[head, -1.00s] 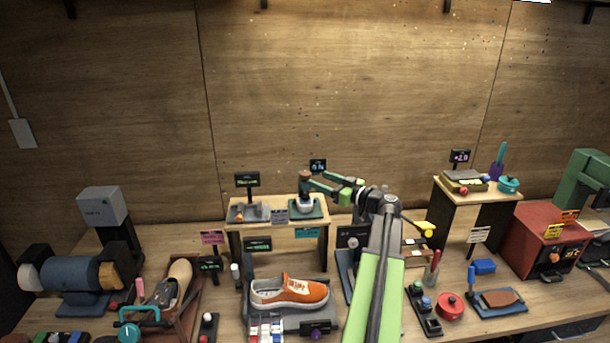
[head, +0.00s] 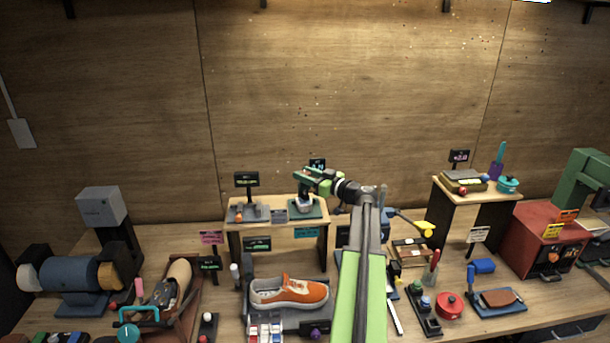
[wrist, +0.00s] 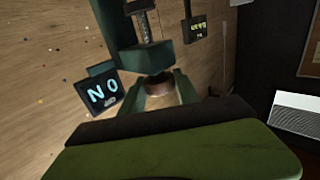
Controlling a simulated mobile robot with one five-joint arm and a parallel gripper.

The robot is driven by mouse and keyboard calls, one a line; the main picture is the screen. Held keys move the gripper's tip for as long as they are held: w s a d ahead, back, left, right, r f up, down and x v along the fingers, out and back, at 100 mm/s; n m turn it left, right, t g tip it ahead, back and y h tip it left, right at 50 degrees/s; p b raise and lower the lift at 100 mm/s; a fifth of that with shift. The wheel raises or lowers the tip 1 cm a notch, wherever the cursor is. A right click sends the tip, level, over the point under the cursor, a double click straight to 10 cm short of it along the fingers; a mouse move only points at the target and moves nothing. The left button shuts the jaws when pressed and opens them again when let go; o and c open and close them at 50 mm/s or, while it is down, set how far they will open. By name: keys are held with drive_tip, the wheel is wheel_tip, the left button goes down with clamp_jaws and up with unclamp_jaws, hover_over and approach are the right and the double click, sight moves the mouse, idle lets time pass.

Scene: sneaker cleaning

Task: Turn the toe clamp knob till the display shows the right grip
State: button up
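The toe clamp stands on a dark green base (head: 318,212) on the small wooden shelf, with a silvery body (head: 305,204). Its brown round knob shows in the wrist view (wrist: 158,86); in the head view my gripper (head: 305,182) mostly hides it. My gripper's green fingers (wrist: 162,100) are apart, one on each side of the knob, and look open. I cannot tell if they touch it. The clamp's small display (head: 317,164) is partly covered in the head view. In the wrist view the display (wrist: 103,93) appears upside down and seems to read "0 N".
A second device (head: 250,213) with its own display (head: 246,180) stands left on the shelf (head: 285,227). An orange sneaker (head: 290,292) sits on a stand below. A taller shelf (head: 470,199) stands right. The wall behind is bare.

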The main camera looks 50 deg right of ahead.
clamp_jaws()
